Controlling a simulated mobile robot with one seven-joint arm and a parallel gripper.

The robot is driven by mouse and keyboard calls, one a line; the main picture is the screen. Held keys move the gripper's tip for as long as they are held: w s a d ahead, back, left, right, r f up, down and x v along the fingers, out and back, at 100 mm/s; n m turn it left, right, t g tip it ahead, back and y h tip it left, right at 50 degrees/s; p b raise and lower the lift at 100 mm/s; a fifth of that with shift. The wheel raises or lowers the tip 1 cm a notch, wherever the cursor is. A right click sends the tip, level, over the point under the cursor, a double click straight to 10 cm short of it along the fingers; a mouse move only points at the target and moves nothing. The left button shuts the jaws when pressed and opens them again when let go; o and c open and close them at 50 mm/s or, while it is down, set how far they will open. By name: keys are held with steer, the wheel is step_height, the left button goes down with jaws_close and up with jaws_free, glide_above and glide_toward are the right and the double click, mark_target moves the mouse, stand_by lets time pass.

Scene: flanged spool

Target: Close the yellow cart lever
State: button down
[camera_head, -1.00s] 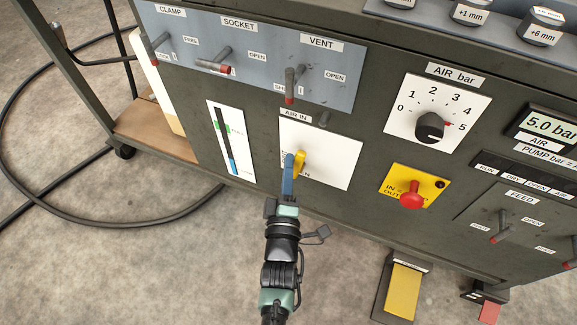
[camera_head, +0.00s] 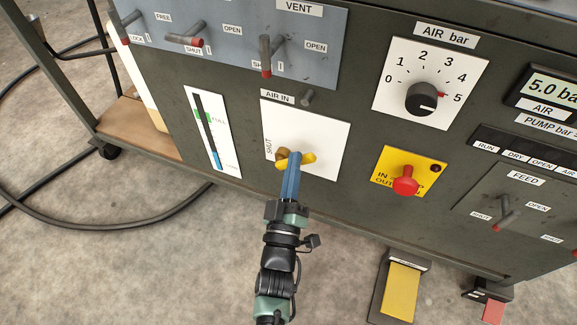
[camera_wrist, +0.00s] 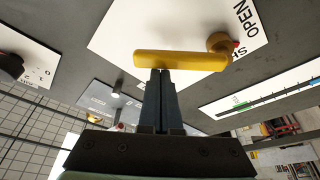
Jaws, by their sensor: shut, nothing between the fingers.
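The yellow lever (camera_head: 308,158) is on the white AIR IN plate (camera_head: 325,133). It lies roughly crosswise, with yellow showing on both sides of my fingers. A brass stub (camera_head: 284,153) sits at its left end, near the SHUT label. My gripper (camera_head: 294,157) is shut and empty, its blue fingertips at the lever's middle. In the wrist view the lever (camera_wrist: 185,61) is a yellow bar just ahead of my fingertips (camera_wrist: 161,73). The tips look against or very near it; contact cannot be told. The brass stub (camera_wrist: 219,43) is at its right end there.
A red button on a yellow plate (camera_head: 404,182) is to the right, below the AIR bar dial (camera_head: 421,98). A level gauge (camera_head: 212,132) is to the left. CLAMP-row handles are above, including the VENT handle (camera_head: 266,55). A yellow pedal (camera_head: 401,290) is on the floor.

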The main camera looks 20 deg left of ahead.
steer(key=f+m+b, duration=0.1)
steer(key=m, duration=0.1)
steer(key=d+f+m+h+b, duration=0.1)
steer(key=shift+d+m+t, duration=0.25)
steer(key=shift+m+t, duration=0.15)
steer(key=f+m+h+b, duration=0.1)
steer(key=m, duration=0.1)
steer(key=d+f+m+h+b, duration=0.1)
steer(key=m, duration=0.2)
steer(key=shift+d+f+h, duration=0.15)
steer(key=shift+f+h, duration=0.15)
steer(key=shift+f, duration=0.1)
